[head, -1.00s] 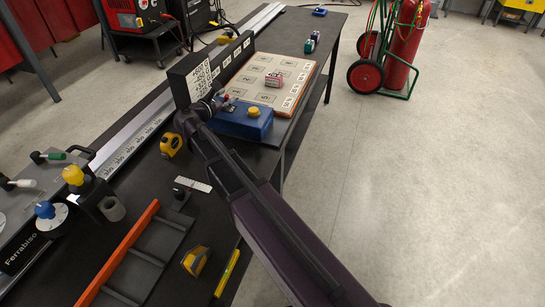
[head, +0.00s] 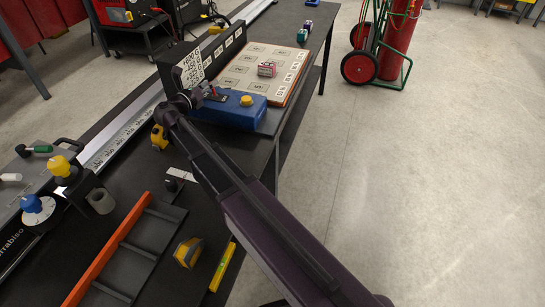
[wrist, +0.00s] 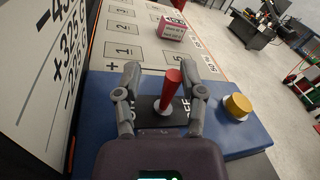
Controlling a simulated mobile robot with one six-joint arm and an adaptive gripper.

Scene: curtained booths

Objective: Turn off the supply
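A blue box (head: 228,110) with a red lever (wrist: 171,88) and a yellow round button (wrist: 237,105) sits on the bench. In the wrist view the red lever rises from a dark plate between the fingers of my gripper (wrist: 160,68). The fingers are spread, one on each side of the lever, with a visible gap. Lettering beside the lever is partly covered by the fingers; "FF" shows on the right. In the head view my gripper (head: 203,92) is at the box's left end, and the yellow button (head: 246,100) is clear of it.
A black panel with printed numbers (head: 183,70) stands close left of my gripper. A numbered board (head: 285,92) holding a red-and-white block (head: 267,69) lies behind the box. A tape measure (head: 159,137) and an orange-edged tray (head: 110,248) are nearer. Open floor is at the right.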

